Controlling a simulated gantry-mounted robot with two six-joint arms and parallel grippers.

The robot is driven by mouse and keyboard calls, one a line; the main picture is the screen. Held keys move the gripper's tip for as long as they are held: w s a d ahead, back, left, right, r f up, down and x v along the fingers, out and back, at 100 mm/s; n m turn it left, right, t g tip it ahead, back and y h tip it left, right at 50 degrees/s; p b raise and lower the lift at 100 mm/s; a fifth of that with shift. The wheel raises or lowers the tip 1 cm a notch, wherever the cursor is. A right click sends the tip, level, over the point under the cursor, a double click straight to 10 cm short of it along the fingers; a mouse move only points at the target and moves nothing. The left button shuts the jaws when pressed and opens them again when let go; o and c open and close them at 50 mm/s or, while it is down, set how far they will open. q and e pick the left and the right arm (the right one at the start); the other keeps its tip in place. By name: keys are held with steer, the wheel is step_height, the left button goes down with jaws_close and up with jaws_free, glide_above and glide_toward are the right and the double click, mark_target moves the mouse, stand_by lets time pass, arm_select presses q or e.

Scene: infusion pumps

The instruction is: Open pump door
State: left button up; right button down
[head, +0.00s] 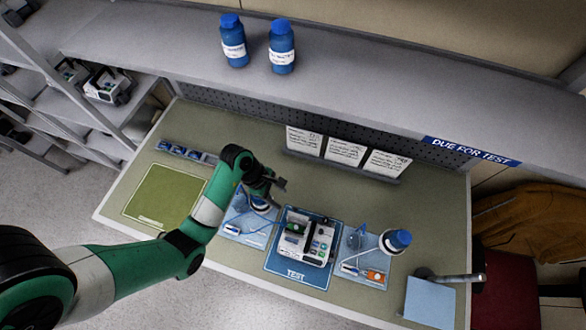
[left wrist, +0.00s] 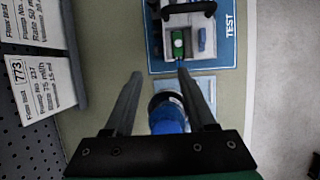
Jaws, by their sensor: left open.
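The white infusion pump (head: 306,237) stands on the blue TEST mat (head: 300,276) in the middle of the bench. In the left wrist view the pump (left wrist: 190,40) shows at the top, with a green part and a dark handle on it. I cannot tell how its door stands. My left gripper (head: 279,184) is open and empty, above the bench behind and left of the pump. In the left wrist view its two fingers (left wrist: 160,75) point toward the pump, apart from it. My right gripper is not in view.
Another tubing set (head: 240,222) lies left. Cards (head: 345,152) stand behind, under a shelf with two blue bottles (head: 282,48). A green mat (head: 163,196) lies clear at left.

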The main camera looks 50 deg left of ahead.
mark_target(295, 210)
arm_select(q)
steer(key=b+x, duration=0.2)
steer(key=x, duration=0.9)
steer(key=shift+w+d+f+b, duration=0.15)
steer(key=shift+w+b, duration=0.1)
steer(key=shift+b, duration=0.05)
jaws_close()
